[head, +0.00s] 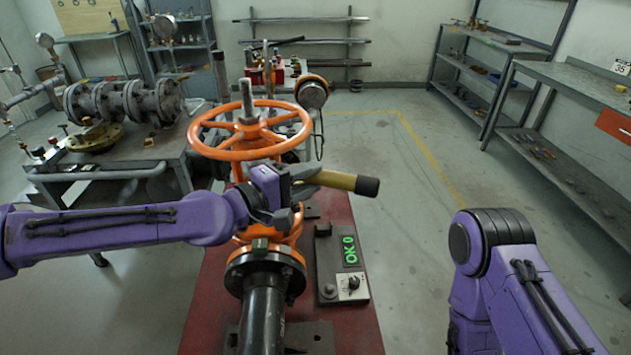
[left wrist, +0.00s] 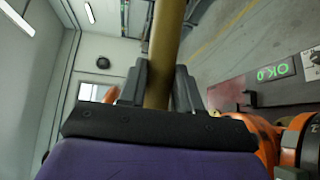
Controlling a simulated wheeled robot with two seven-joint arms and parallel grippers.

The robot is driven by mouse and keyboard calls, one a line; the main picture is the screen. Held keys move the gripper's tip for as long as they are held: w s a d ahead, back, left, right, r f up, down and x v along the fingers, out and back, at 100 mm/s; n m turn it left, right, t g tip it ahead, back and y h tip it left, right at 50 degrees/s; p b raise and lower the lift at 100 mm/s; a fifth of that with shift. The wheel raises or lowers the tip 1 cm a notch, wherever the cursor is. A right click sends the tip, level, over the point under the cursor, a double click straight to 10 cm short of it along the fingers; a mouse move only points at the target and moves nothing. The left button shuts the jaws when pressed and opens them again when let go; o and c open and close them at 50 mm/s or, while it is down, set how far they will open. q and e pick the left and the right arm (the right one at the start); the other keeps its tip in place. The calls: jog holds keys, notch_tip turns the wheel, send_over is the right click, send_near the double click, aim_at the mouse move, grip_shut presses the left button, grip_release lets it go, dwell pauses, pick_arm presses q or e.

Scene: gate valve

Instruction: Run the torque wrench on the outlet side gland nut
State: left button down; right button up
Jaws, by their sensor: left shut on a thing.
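An orange gate valve with a handwheel (head: 240,150) and upright stem stands on a red bench. My left gripper (head: 298,182) is in front of the valve, just below the wheel, shut on a yellow bar with a black end, seemingly the torque wrench (head: 338,180). In the left wrist view the bar (left wrist: 166,42) runs between both grey fingers (left wrist: 160,88). The wrench's working end does not show clearly. The gland nuts are hidden behind my gripper and the wheel, so I cannot tell whether the wrench touches one. My right arm shows at the lower right; its gripper is out of view.
The red bench (head: 207,310) carries a box with a green display reading "OK 0" (head: 349,250) and a knob. A dark pipe (head: 262,318) runs toward me from the valve flange. A workbench (head: 150,160) stands left, shelving (head: 575,130) right. The floor between is clear.

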pick_arm(q)
jog(key=shift+w+a+r, duration=0.15)
jog(key=shift+a+r, duration=0.05)
jog(key=shift+a, duration=0.2)
jog(key=shift+w+a, duration=0.1)
jog(key=shift+a, duration=0.2)
jog(key=shift+b, duration=0.3)
dwell(0.3)
jog(key=shift+f, duration=0.15)
dwell(0.3)
jog(key=shift+f+b, duration=0.95)
jog(key=shift+b, duration=0.15)
jog(key=shift+f+b, duration=0.35)
jog(key=shift+b, duration=0.1)
dwell(0.8)
